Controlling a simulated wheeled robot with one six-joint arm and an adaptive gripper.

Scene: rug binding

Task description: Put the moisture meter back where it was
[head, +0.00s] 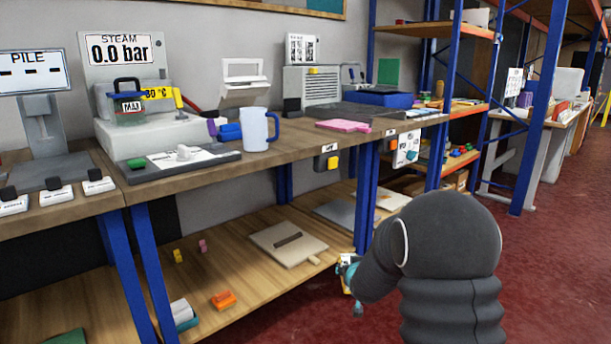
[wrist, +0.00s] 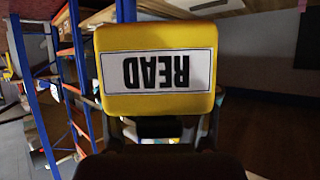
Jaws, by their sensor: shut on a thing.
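My gripper (head: 351,284) is low in front of the bench's right legs, partly hidden behind my dark arm. It is shut on a yellow device, which looks like the moisture meter (wrist: 157,70). In the wrist view the device fills the top middle, and its white READ label is upside down. In the head view only a small yellow and white part of it shows at the gripper. The meter's former place cannot be told from these frames.
The lower shelf (head: 245,292) carries a board and small coloured pieces. The red floor (head: 545,270) is clear at right.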

